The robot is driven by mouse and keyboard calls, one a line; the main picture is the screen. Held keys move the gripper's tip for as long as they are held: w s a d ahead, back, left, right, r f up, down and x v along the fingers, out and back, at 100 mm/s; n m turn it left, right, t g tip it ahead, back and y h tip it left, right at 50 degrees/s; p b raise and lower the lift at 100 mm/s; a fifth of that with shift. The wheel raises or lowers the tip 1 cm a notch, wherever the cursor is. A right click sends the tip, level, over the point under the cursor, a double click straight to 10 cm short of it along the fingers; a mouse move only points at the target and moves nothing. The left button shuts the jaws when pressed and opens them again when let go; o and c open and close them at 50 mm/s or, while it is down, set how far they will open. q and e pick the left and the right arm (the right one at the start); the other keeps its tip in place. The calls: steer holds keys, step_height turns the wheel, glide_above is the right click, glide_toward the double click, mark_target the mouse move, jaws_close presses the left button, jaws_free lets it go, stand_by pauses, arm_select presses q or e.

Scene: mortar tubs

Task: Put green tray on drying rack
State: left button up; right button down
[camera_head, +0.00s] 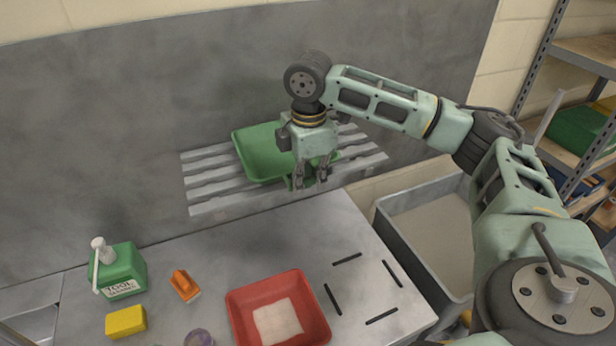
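The green tray (262,156) lies on the slats of the grey drying rack (208,177) on the back wall, with its right part hidden behind my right gripper. My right gripper (311,184) points down at the tray's front right side. Its two fingers look apart, with no object clearly clamped between them; whether they touch the tray's rim I cannot tell. My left gripper is not in view.
On the metal counter are a red tray (240,310) with a pale sheet inside, a green soap bottle (122,272), a yellow sponge (125,321) and an orange brush (185,284). A grey tub (388,228) stands right of the counter. Shelves (590,50) stand far right.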

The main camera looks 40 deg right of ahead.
steer(key=c, duration=2)
jaws_free()
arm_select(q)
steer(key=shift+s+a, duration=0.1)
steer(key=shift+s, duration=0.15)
arm_select(e)
steer(key=shift+r, duration=0.2)
step_height(320, 180, up, 7)
steer(key=b, duration=0.2)
steer(key=shift+a+f+b, duration=0.1)
steer(key=shift+f+b, duration=0.1)
steer(key=shift+b, duration=0.15)
arm_select(q)
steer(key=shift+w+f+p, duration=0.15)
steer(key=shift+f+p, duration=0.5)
steer(key=shift+p, duration=0.05)
arm_select(e)
steer(key=shift+s+r, duration=0.15)
steer(key=shift+r, duration=2.4)
